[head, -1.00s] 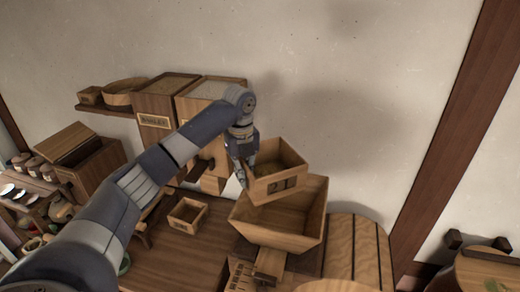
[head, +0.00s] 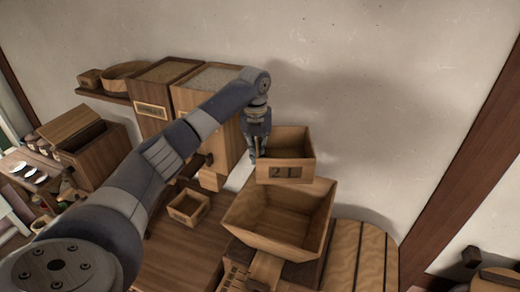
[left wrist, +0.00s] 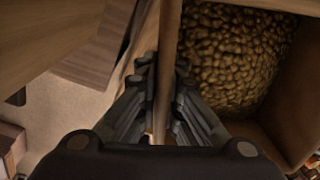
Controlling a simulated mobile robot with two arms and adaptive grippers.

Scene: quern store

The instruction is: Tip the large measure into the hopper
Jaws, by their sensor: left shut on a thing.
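The large measure (head: 286,158) is a square wooden box marked "2 L". My left gripper (head: 258,150) is shut on its left wall and holds it up, close to level, over the back part of the hopper. In the left wrist view my left gripper (left wrist: 164,110) has the wall of the measure (left wrist: 168,50) between its fingers. Brown grains or beans (left wrist: 235,55) lie inside the measure. The hopper (head: 260,228) is a wide flared wooden box below it; its inside looks empty where I can see it. My right gripper is not in view.
A small square wooden box (head: 188,206) stands on the table (head: 175,250) left of the hopper. Two tall bins (head: 155,95) with grain-like tops stand behind. A round slatted wooden lid or tub (head: 362,255) is right of the hopper. Bare wall lies behind.

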